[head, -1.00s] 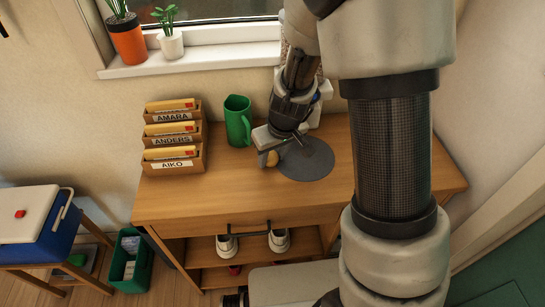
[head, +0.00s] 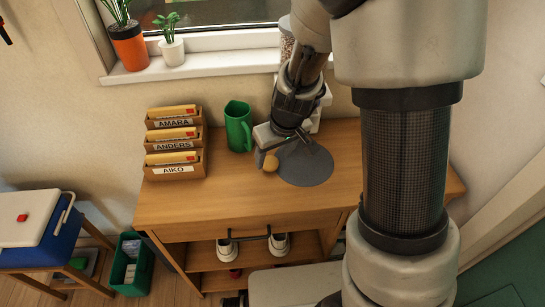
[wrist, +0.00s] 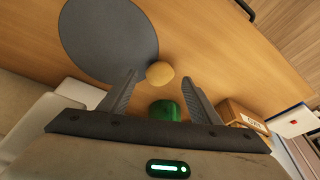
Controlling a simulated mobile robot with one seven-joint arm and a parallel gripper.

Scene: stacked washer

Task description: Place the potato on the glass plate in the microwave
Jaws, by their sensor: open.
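The potato (head: 270,163) is small, round and yellow-brown. It rests on the wooden table at the left edge of a dark grey round mat (head: 306,166). My gripper (head: 266,156) is low over the table at the potato. In the wrist view, the potato (wrist: 160,74) lies at the mouth of my gripper (wrist: 158,83), by the left fingertip, with a gap to the right finger. The fingers are apart and hold nothing. Whether the left finger touches the potato is unclear. I see no microwave or glass plate in these views.
A green mug (head: 238,126) stands behind and left of the potato. A labelled file rack (head: 175,145) stands further left on the table. A window sill (head: 200,55) with potted plants runs behind. The table front (head: 215,195) is clear.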

